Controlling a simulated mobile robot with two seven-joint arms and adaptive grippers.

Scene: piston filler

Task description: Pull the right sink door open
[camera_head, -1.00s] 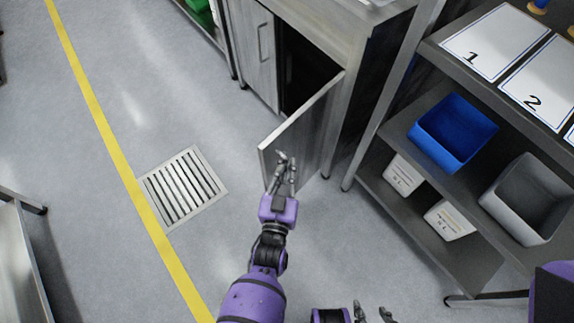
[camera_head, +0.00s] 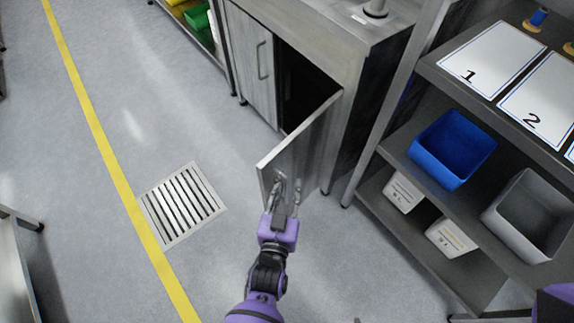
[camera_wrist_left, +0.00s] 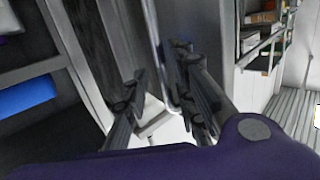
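The right sink door (camera_head: 305,145) is a grey metal panel standing well open, swung out from the sink cabinet (camera_head: 345,50). A dark opening shows behind it. My left gripper (camera_head: 286,186) is at the outer face of the door near its free edge, over where a handle could be; the fingers hide that spot. In the left wrist view, the fingers of my left gripper (camera_wrist_left: 160,95) stand apart on either side of a narrow upright metal strip. I cannot tell whether they touch it. My right gripper is not clearly in view.
The closed left sink door (camera_head: 250,65) has a bar handle. A shelf unit at the right holds a blue bin (camera_head: 452,148) and a grey bin (camera_head: 530,215). A floor drain (camera_head: 181,203) and open floor lie left of the door.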

